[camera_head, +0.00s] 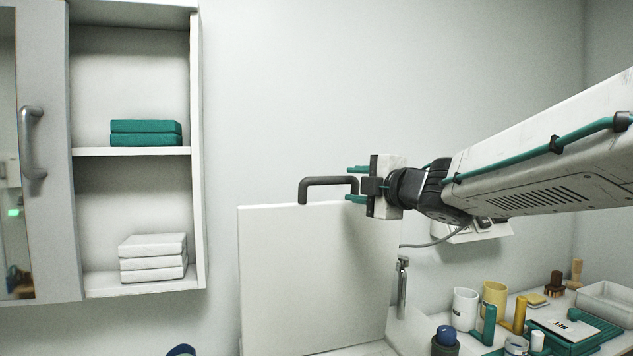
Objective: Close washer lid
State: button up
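The washer lid (312,275) is a white panel standing upright, raised open, in the lower middle of the view. A dark grey bracket handle (328,181) sits on its top edge. My gripper (352,184) comes in from the right at the handle's right end. Its teal fingers are apart, one higher and one lower than the handle's bar. Nothing is clamped between them. Whether a finger touches the handle I cannot tell. The washer's body is mostly below the frame.
A wall cabinet (198,150) hangs open at left, with green folded cloths (146,133) and white ones (153,258) inside. At lower right, a counter holds a white mug (465,305), a yellow mug (494,297), bottles and a tray (607,300).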

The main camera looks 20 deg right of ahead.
aim_at(323, 180)
jog(key=shift+w+a+r+n+y, duration=0.1)
jog(key=shift+a+r+n+y, duration=0.05)
jog(key=shift+a+n+y, duration=0.35)
jog(key=shift+w+a+r+n+y, duration=0.1)
jog(key=shift+a+n+y, duration=0.2)
jog(key=shift+n+y, duration=0.3)
jog(key=shift+w+a+g, duration=0.2)
jog(key=shift+a+g, duration=0.05)
jog(key=shift+g, duration=0.05)
jog(key=shift+x, duration=3.55)
jog(key=shift+c, duration=0.3)
